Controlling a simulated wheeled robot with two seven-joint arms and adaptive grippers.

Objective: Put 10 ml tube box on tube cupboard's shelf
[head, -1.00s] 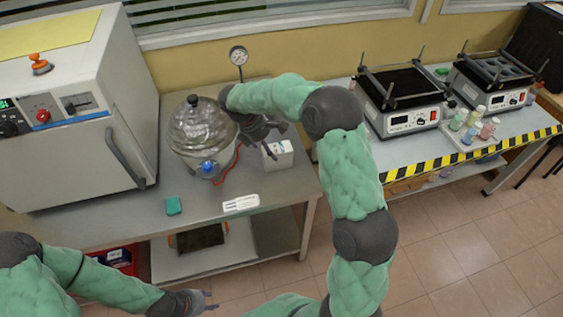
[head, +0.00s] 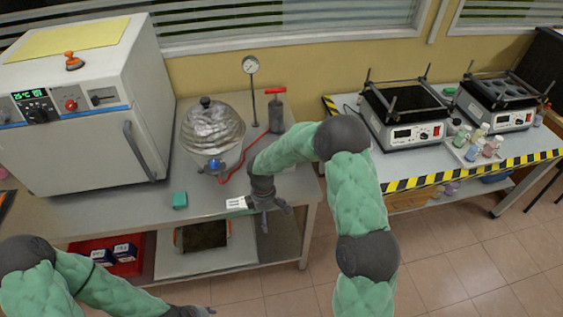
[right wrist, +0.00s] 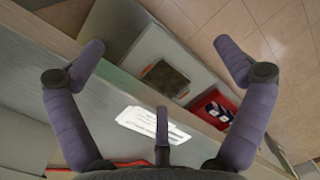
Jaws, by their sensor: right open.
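My right gripper (head: 272,210) is at the front edge of the steel table (head: 95,222). In the right wrist view, my right gripper (right wrist: 160,75) has its fingers spread wide with nothing between them. No 10 ml tube box can be made out for certain. Two blue-and-white boxes (head: 113,253) lie in a red tray (head: 88,244) on the lower shelf; their print is too small to read. They also show in the right wrist view (right wrist: 222,112). My left gripper (head: 200,311) is cut off at the bottom edge. No tube cupboard is in view.
A white printed card (head: 237,203) lies near the table's front edge, beside my right gripper. Open floor (head: 450,250) lies right.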

